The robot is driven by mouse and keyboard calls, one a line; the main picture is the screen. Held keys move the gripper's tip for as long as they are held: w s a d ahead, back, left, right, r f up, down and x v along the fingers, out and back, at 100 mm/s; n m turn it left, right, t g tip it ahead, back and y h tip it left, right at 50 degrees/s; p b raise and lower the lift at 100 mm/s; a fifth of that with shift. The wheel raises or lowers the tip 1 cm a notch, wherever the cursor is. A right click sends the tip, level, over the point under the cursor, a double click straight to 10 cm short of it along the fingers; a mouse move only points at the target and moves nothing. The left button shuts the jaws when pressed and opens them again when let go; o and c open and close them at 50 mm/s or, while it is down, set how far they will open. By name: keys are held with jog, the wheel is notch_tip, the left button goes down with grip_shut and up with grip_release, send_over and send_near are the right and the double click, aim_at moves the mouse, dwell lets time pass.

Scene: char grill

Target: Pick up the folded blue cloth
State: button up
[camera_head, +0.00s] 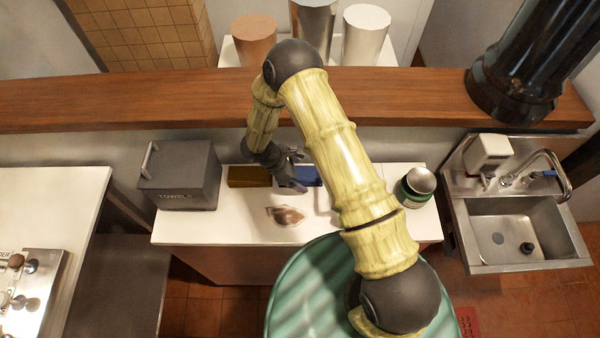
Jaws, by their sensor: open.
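The folded blue cloth (310,178) lies on the white counter (230,229), near its back. Only part of it shows, because my arm and gripper cover the rest. My gripper (296,171) is open, just left of the cloth in the picture and overlapping its left edge. One finger points toward the back and the other toward the front. I cannot tell from this view how high the gripper is above the cloth, or whether it touches it.
A grey towel box (180,178) and a dark brown block (249,176) stand left of the gripper. A shell-like item (284,216) lies in front. A green can (415,186) stands right. A wooden ledge (130,97) runs behind; a sink (514,232) is at right.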

dwell(0.5)
jog(key=c, duration=1.1)
jog(key=shift+o, duration=0.2)
jog(key=shift+r, duration=0.1)
notch_tip(320, 180, up, 28)
jog(key=b, duration=0.7)
jog(key=o, duration=0.4)
jog(key=c, duration=0.3)
jog(key=shift+f, duration=0.2)
